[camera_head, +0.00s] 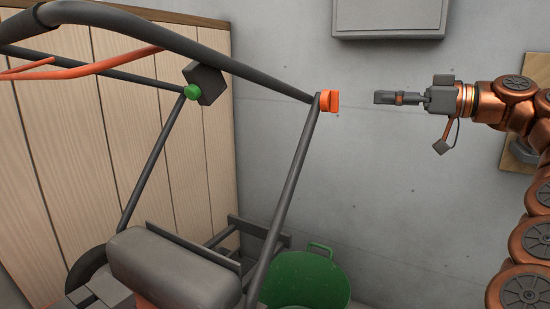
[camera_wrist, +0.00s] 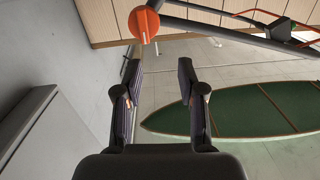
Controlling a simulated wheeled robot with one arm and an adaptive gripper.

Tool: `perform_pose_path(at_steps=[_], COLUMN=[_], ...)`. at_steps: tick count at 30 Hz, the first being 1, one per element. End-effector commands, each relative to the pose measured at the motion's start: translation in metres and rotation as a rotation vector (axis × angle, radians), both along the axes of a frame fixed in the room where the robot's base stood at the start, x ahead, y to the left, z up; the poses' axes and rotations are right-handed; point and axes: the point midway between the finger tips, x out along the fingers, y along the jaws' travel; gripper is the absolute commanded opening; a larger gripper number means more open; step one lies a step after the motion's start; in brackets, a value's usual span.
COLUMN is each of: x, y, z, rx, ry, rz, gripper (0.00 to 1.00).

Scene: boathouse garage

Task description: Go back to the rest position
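My gripper (camera_head: 384,98) is at the right of the head view, reaching left in front of the grey wall. In the wrist view its two fingers (camera_wrist: 160,75) stand apart with nothing between them. An orange knob (camera_head: 331,102) sits on the handle frame of a mower-like machine, to the left of my fingertips with a gap between them. The knob also shows in the wrist view (camera_wrist: 144,24), beyond the left fingertip.
The machine's dark handlebar (camera_head: 190,45) spans the left. A green tub (camera_head: 312,278) stands behind it. A grey box (camera_head: 390,18) hangs on the wall above my gripper. A green board (camera_wrist: 240,112) lies on the floor in the wrist view. Wood panels (camera_head: 135,110) line the left.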

Motion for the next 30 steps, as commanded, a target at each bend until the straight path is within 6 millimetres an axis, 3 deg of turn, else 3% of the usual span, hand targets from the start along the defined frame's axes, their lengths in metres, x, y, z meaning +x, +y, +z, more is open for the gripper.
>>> perform_pose_path(at_steps=[1,3,15,24,30], x=[-0.005,-0.010,-0.056,-0.102,-0.134], y=[0.013,0.032,0.129,0.185,0.207], z=[0.023,0.036,0.084,0.090,0.083], rx=[-0.003,-0.010,-0.117,-0.255,-0.361], ry=[0.025,0.074,0.349,0.565,0.706], rz=[0.025,0.055,0.160,0.156,0.111], gripper=[0.40,0.40,0.40,0.40,0.40])
